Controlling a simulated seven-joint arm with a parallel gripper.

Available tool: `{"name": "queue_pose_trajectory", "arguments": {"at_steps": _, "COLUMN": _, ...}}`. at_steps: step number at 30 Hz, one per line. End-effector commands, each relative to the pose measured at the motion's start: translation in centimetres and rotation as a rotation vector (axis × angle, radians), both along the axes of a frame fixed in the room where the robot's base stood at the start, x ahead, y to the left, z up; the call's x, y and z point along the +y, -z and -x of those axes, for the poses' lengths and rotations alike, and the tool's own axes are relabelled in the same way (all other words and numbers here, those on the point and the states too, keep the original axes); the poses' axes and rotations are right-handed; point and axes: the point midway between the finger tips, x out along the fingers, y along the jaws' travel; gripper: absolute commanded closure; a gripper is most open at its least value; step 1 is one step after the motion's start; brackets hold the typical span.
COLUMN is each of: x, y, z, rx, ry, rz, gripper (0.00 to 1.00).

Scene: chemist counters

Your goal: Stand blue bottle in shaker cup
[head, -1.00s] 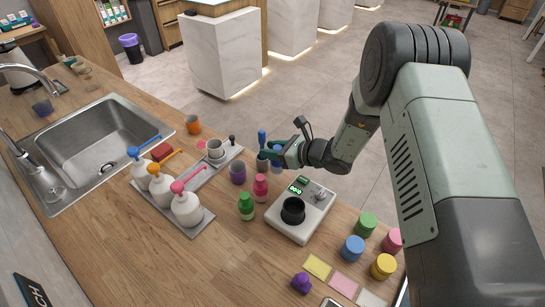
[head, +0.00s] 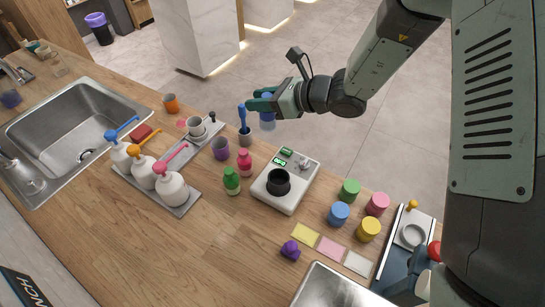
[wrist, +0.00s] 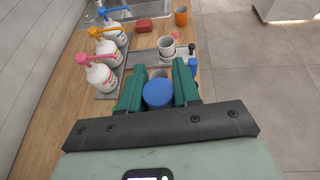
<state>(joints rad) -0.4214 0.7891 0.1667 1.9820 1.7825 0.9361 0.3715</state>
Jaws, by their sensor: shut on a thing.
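My gripper (head: 262,99) is shut on the blue bottle (head: 267,122) and holds it up above the counter's far edge. The bottle hangs below the green fingers and looks about upright. In the wrist view its round blue cap (wrist: 158,93) sits between the two fingers. The white shaker (head: 286,182) stands on the counter, nearer than the bottle and a little to its right. Its black cup (head: 278,182) faces up and looks empty. The bottle is apart from the cup.
A grey cup with a blue-handled tool (head: 245,137) stands left of the bottle. A pink bottle (head: 244,161), a green bottle (head: 231,181) and a purple cup (head: 220,148) stand left of the shaker. Coloured jars (head: 339,214) are at its right.

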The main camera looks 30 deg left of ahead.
Motion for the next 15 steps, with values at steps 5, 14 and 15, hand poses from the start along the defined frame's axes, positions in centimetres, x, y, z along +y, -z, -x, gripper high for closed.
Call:
{"name": "queue_pose_trajectory", "arguments": {"at_steps": 5, "x": -4.8, "y": 0.6, "z": 4.1, "rx": 0.006, "ry": -0.021, "rz": -0.002, "gripper": 1.0}}
{"name": "queue_pose_trajectory", "arguments": {"at_steps": 14, "x": -7.6, "y": 2.5, "z": 7.2, "rx": 0.008, "ry": -0.038, "rz": -0.01, "gripper": 1.0}}
{"name": "queue_pose_trajectory", "arguments": {"at_steps": 15, "x": -7.7, "y": 3.2, "z": 7.3, "rx": 0.007, "ry": -0.039, "rz": -0.01, "gripper": 1.0}}
